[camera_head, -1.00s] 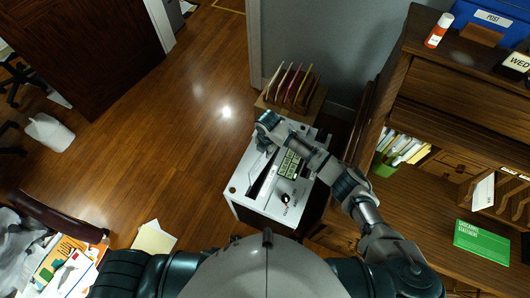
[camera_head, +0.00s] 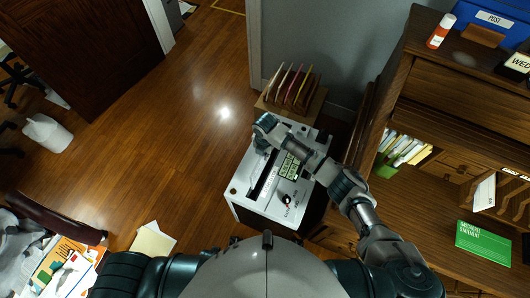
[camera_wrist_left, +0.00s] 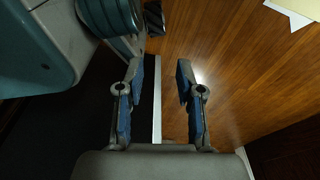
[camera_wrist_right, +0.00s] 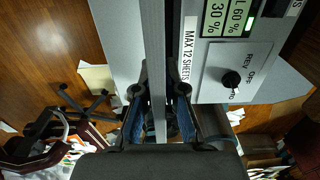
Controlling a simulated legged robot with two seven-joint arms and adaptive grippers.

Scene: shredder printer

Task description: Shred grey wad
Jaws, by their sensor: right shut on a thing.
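The grey wad (camera_wrist_right: 154,50) shows edge-on in the right wrist view as a long thin strip between the fingers of my right gripper (camera_wrist_right: 158,95), which is shut on it. The strip runs along beside the "MAX 12 SHEETS" label of the white shredder (camera_wrist_right: 212,75). I cannot tell whether its edge is in the slot. In the head view my right gripper (camera_head: 265,139) is over the far left part of the shredder (camera_head: 245,207), near the end of its dark slot (camera_head: 263,178); the wad is hard to make out there. My left gripper (camera_wrist_left: 160,66) is open and empty.
The shredder's control panel has a round dial (camera_wrist_right: 231,79) and a lit display (camera_head: 288,166). A wooden file rack (camera_head: 290,92) stands behind the shredder. A wooden desk with shelves (camera_head: 420,205) is on the right. Wooden floor (camera_head: 170,130) lies open at left.

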